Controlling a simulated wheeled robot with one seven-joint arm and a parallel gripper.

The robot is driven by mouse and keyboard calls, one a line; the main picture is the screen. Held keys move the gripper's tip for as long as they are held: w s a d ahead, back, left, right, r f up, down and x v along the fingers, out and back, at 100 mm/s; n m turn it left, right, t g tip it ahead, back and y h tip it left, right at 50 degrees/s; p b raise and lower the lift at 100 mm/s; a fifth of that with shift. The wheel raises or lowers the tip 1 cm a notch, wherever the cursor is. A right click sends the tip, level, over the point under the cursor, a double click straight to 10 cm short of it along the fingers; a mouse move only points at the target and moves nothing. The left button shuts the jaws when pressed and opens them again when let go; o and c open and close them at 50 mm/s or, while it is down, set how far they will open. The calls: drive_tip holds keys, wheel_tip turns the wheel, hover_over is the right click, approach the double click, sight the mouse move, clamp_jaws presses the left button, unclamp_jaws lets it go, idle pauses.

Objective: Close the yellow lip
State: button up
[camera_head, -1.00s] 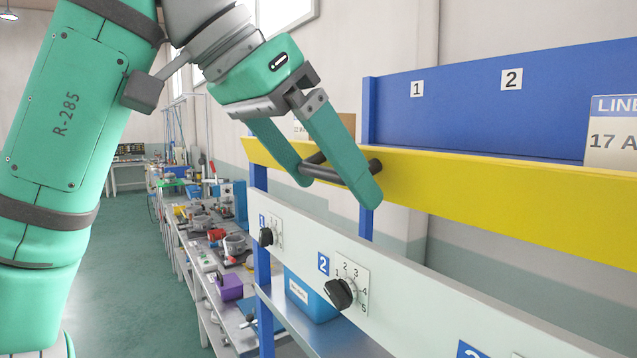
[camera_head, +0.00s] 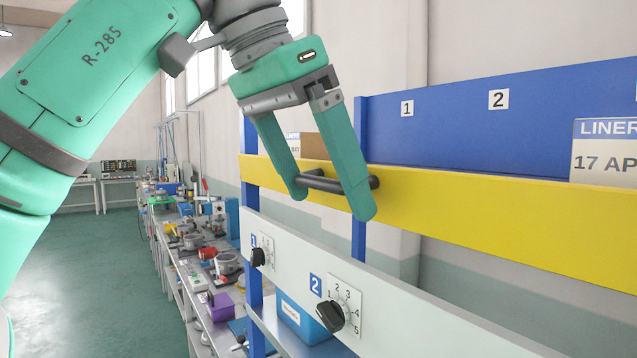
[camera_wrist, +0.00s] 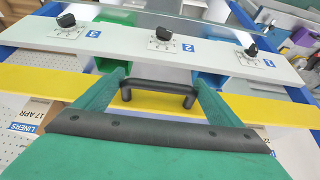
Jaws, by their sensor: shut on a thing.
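The yellow lip (camera_head: 480,219) is a long flat board across the front of the blue rack, above a white panel. In the wrist view the yellow lip (camera_wrist: 50,83) runs across the picture. The handle (camera_wrist: 160,84) lies between the fingers of my gripper (camera_wrist: 158,92). The finger pads' contact with the handle is partly hidden.
The white panel (camera_head: 420,323) below carries black knobs (camera_head: 331,316) that stick out. The blue back panel (camera_head: 450,125) has number labels. A cluttered workbench (camera_head: 200,290) runs along the left. The green floor (camera_head: 90,270) further left is clear.

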drive_tip(key=shift+d, duration=0.1)
drive_tip(key=o, duration=0.8)
drive_tip(key=shift+d, duration=0.1)
drive_tip(key=shift+c, duration=0.2)
drive_tip(key=shift+a+f, duration=0.15)
drive_tip(key=shift+a, duration=0.05)
